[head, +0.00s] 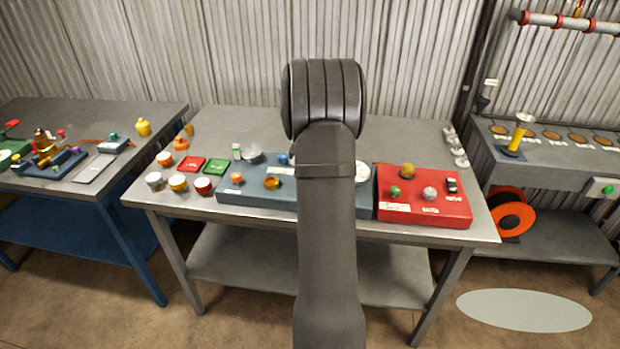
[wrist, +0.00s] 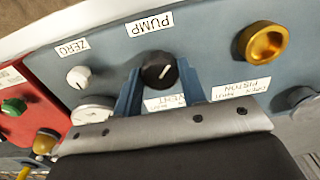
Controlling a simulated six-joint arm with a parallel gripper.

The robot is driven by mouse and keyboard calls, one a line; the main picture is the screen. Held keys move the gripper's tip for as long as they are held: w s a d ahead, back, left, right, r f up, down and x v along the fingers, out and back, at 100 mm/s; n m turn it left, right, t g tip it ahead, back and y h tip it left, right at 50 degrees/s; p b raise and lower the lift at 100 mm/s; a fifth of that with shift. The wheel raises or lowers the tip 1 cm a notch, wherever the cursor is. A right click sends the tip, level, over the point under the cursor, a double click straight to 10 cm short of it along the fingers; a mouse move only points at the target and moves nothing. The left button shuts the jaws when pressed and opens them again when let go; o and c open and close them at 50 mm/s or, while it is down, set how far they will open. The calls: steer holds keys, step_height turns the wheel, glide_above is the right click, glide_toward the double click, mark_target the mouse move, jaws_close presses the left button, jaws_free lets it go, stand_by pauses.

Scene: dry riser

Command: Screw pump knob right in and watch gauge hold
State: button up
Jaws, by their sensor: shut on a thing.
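The pump knob (wrist: 159,74) is black with a white pointer line. It sits on the blue-grey panel (wrist: 215,45) below the PUMP label (wrist: 149,23) in the wrist view. My gripper (wrist: 158,69) has one blue finger on each side of the knob and is shut on it. The gauge (head: 362,174) shows as a pale round dial at the right end of the panel in the head view, partly behind my arm. It also shows in the wrist view (wrist: 93,110), partly covered by my gripper. Its needle cannot be read. My arm hides the knob in the head view.
A white ZERO knob (wrist: 77,77) and a brass knob (wrist: 263,43) flank the pump knob. A red box (head: 425,208) with several fittings stands right of the panel. Cups and small red and green trays (head: 221,166) lie left.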

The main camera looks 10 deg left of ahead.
steer(key=shift+m, duration=0.9)
steer(key=o, duration=1)
step_height(320, 180, up, 17)
steer(key=shift+r, duration=0.2)
